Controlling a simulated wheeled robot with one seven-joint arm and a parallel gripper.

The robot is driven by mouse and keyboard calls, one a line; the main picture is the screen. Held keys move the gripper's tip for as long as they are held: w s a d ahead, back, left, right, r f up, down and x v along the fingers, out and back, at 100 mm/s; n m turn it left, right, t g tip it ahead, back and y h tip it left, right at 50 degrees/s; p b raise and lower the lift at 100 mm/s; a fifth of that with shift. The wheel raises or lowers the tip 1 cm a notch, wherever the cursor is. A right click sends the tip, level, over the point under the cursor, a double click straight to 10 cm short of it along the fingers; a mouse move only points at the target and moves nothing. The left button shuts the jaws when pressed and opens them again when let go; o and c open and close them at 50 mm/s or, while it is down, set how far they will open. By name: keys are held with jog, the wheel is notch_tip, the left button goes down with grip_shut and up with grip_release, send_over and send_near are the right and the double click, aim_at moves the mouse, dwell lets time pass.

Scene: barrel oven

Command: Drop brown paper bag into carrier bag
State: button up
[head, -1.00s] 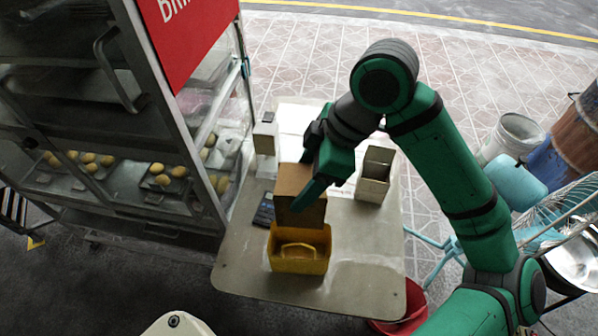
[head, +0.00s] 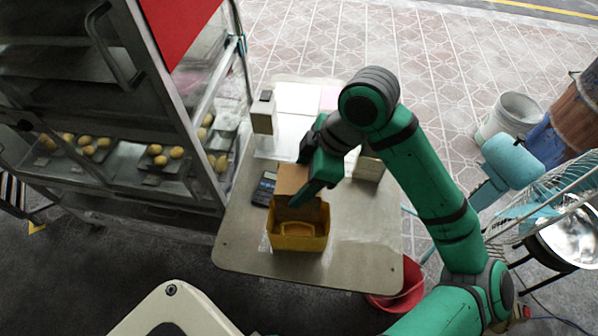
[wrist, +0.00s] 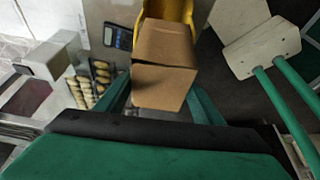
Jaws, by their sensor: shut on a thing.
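My gripper (head: 305,190) is shut on the brown paper bag (head: 291,179), a boxy brown shape. In the wrist view the brown paper bag (wrist: 163,62) sits between my two green fingers. The yellow carrier bag (head: 298,242) stands open on the table, its looped handle showing. In the head view the brown bag is over the rear part of the carrier bag's opening, with its lower end at or inside the rim; the exact depth is hidden. The yellow carrier bag also shows past the brown bag in the wrist view (wrist: 181,10).
The table (head: 365,255) also bears a dark calculator (head: 264,188), a pale box-like holder (head: 369,167) behind my gripper, and a small dispenser (head: 263,115) at the back left. The glass oven cabinet (head: 120,120) stands close on the left. The table's front right is clear.

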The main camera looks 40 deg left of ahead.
jog(key=shift+f, duration=1.85)
jog(key=shift+w, duration=0.1)
jog(key=o, duration=1.4)
jog(key=shift+c, duration=0.2)
jog(key=shift+r, duration=0.35)
jog(key=v, duration=0.9)
jog(key=shift+d+r, duration=0.1)
jog(key=shift+w+d+r, duration=0.15)
jog(key=shift+w+r, duration=0.1)
jog(key=shift+r, duration=0.15)
